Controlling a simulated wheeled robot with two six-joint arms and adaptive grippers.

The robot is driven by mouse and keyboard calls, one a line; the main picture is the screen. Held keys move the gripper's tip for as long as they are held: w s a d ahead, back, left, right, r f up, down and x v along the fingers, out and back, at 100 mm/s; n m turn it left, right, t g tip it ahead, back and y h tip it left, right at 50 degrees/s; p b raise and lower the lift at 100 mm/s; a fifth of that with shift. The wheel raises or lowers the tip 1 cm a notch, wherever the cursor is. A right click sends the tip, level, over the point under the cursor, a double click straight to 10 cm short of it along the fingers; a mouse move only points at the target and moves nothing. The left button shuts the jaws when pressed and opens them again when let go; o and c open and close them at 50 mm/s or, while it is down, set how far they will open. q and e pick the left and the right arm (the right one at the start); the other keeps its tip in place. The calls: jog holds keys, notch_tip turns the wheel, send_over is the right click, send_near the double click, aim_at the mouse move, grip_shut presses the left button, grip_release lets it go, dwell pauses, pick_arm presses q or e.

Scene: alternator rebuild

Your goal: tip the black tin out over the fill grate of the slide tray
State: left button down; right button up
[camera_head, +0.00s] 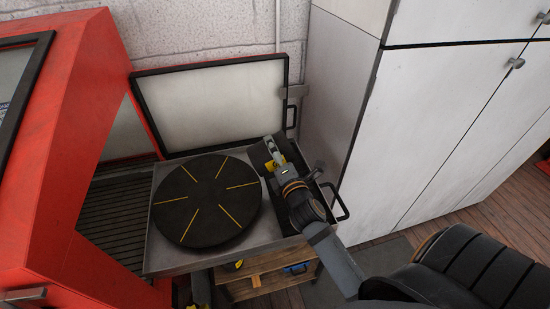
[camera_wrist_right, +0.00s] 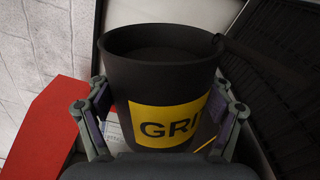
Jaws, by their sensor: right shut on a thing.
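My right gripper (camera_head: 276,158) is at the right end of the metal slide tray (camera_head: 165,262), beside the black turntable. It is shut on the black tin, whose dark side and yellow patch show only partly in the head view. In the right wrist view the tin (camera_wrist_right: 160,78) sits between the two fingers (camera_wrist_right: 160,125), with its open mouth at the top of the picture and a yellow label reading "GRI". The tin's inside is dark, so I cannot tell its contents. A dark grate (camera_wrist_right: 275,85) shows behind the tin at right. My left gripper is not in view.
The round black turntable (camera_head: 206,200) with yellow lines fills the tray's middle. A raised white lid panel (camera_head: 215,105) stands behind it. A red cabinet (camera_head: 75,160) is at left, white cupboards (camera_head: 440,110) at right. A wooden shelf (camera_head: 265,285) is below.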

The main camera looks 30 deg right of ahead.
jog(key=m+b, duration=0.1)
jog(key=f+m+b, duration=0.1)
jog(key=b, duration=0.1)
jog(key=m+b, duration=0.1)
jog(key=shift+s+d+f+m, duration=0.1)
jog(key=shift+d+f+m, duration=0.15)
jog(key=shift+m, duration=0.15)
jog(key=shift+d+m+b, duration=0.2)
jog(key=shift+m+b, duration=0.3)
jog(key=shift+b, duration=0.1)
jog(key=shift+s+d+r+m+b, duration=0.1)
jog(key=shift+d+m+b, duration=0.4)
jog(key=shift+m, duration=0.6)
jog(key=shift+s+d+m, duration=0.15)
jog(key=shift+d+m, duration=0.5)
jog(key=shift+m, duration=0.65)
